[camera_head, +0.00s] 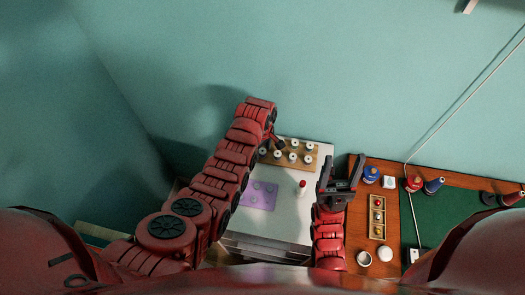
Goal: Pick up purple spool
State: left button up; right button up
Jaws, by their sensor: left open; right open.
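No spool is clearly purple in the head view. A dark blue to purple cone-shaped spool (433,186) leans at the left edge of the green mat, right of my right gripper. A similar dark cone (512,198) with a reddish base is at the far right. A blue round spool (371,174) stands on the wooden table just right of my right gripper. My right gripper (341,166) is open and empty, its fingers pointing away from me. My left gripper (277,142) is over the wooden spool board; its fingers are small and partly hidden by its arm.
A wooden board (284,141) with several white spools lies on the white table (285,225). A purple pad (258,195) and a small red-topped item (302,186) are nearby. A red spool (413,183), a long tray (377,235) and white cups stand near the green mat (450,225).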

pick_arm(q)
grip_shut()
dwell(0.3)
dwell(0.4)
